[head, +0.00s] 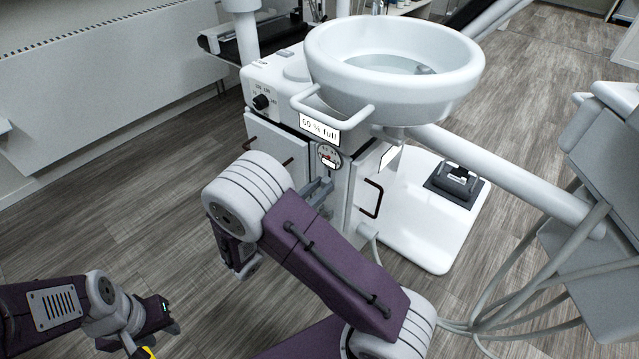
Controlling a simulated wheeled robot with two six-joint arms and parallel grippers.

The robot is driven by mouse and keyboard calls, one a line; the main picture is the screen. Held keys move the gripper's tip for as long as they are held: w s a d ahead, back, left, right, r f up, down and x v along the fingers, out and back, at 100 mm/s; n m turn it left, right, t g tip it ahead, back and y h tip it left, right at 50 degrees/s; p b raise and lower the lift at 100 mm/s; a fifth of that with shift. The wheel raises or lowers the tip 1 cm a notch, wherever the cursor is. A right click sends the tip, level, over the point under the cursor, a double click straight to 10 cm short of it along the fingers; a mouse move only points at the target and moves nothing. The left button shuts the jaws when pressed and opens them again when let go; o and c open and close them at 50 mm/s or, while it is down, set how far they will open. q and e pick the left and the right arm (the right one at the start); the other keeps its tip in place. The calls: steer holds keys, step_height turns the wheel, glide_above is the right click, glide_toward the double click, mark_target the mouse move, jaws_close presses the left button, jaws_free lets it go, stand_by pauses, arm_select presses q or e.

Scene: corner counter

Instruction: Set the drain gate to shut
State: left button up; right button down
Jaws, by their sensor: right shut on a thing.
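The drain gate (328,158) appears as a round dial-like plate with small markings on the front of the white cabinet, below the basin (395,65). A label reading "60 % full" (320,129) is just above it. My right gripper (321,188) is at the cabinet front just below the plate, partly hidden behind my purple arm. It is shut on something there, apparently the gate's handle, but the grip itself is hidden. The gate's setting is too small to read. My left gripper (168,316) is over the floor at the lower left, away from the cabinet; its jaws are unclear.
A black knob (261,102) is on the cabinet's left part. A dark door handle (371,198) is on the right. A foot pedal (455,182) sits on the white base plate (420,235). Hoses (540,290) hang at the right. The floor at left is clear.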

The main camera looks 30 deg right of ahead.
steer(key=shift+f, duration=0.75)
steer(key=c, duration=1.3)
jaws_free()
